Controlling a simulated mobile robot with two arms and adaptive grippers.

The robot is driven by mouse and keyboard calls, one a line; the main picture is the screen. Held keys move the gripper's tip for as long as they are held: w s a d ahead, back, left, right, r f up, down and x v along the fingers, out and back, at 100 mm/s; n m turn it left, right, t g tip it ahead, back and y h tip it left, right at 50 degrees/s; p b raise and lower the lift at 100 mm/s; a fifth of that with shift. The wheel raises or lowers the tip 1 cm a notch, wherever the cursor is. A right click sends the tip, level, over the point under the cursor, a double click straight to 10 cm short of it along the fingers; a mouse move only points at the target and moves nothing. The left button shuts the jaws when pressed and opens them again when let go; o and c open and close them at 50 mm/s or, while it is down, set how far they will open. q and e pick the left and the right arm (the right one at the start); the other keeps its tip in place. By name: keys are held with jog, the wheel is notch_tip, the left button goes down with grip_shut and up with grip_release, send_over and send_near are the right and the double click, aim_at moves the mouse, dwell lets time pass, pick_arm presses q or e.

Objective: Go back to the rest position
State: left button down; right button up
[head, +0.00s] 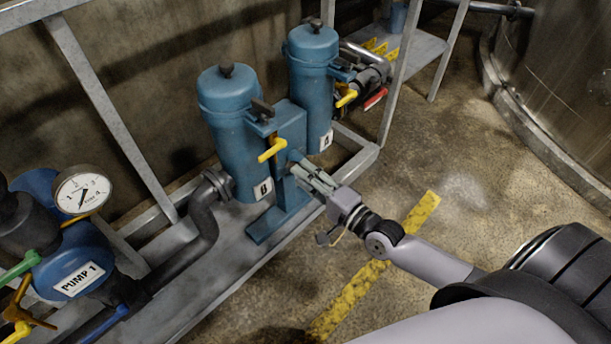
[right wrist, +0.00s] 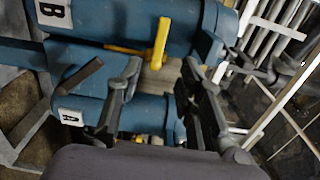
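My right gripper (head: 305,174) reaches in from the right in the head view, just in front of the blue filter housing marked B (head: 228,120). Its fingertips are close below and right of the yellow valve handle (head: 272,150). In the right wrist view the two fingers (right wrist: 160,68) stand apart with nothing held between them. The yellow handle (right wrist: 160,42) shows just beyond the fingertips there, and I see no clear contact. My left gripper is not in view.
A second blue housing marked A (head: 312,80) stands behind. A grey metal frame (head: 105,105) surrounds the pipework. Pump 1 (head: 78,268) and a pressure gauge (head: 82,191) are at lower left. Open floor with a yellow stripe (head: 350,300) lies right of the frame; a large tank (head: 560,70) is beyond.

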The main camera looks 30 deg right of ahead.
jog(key=shift+f, duration=0.1)
